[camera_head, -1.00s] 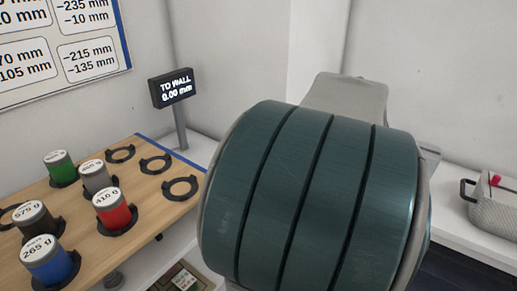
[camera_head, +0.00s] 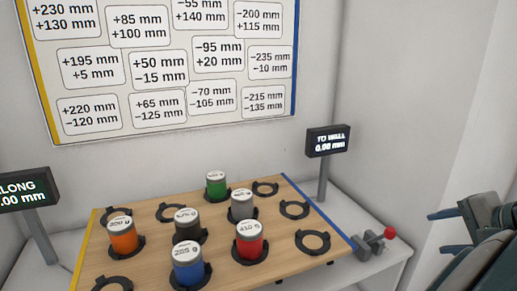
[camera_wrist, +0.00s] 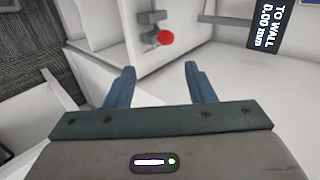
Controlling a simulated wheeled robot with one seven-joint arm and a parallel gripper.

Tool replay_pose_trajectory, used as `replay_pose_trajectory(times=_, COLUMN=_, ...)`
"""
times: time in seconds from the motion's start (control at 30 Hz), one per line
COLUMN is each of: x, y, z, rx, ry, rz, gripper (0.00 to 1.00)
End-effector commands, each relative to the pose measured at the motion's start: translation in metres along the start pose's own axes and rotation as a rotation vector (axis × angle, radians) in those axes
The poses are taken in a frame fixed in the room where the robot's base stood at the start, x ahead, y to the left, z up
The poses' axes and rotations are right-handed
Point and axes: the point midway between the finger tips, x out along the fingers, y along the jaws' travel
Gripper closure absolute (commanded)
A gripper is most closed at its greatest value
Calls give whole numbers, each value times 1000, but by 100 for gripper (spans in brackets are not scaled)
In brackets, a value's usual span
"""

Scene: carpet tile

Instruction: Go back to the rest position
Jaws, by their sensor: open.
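My gripper (camera_wrist: 158,88) shows in the wrist view with its two blue-grey fingers apart and nothing between them. In the head view my gripper (camera_head: 447,218) is at the right edge, to the right of the wooden board and clear of it. Its fingers point left, near a red-knobbed lever (camera_head: 389,233) on the white surface. The red knob (camera_wrist: 165,38) also shows in the wrist view, beyond the fingertips and apart from them.
A wooden board (camera_head: 215,248) carries weights in black ring holders, including orange (camera_head: 122,237), blue (camera_head: 187,265), red (camera_head: 250,241) and green (camera_head: 216,185) ones. Several rings are empty. Displays stand at left (camera_head: 26,190) and right (camera_head: 327,141). A chart (camera_head: 160,40) hangs behind.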

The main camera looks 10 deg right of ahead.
Motion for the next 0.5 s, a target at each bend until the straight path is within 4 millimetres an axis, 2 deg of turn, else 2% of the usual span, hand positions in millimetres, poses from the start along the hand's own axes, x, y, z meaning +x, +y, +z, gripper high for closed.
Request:
replay_pose_trajectory(times=0.17, x=6, y=-30, z=30, rx=-83, ry=-70, rz=63, gripper=51)
replay_pose_trajectory(times=0.3, x=14, y=-60, z=78, rx=-232, ry=-162, rz=165, gripper=51)
replay_pose_trajectory(times=0.5, x=17, y=-90, z=147, rx=-493, ry=-268, rz=309, gripper=51)
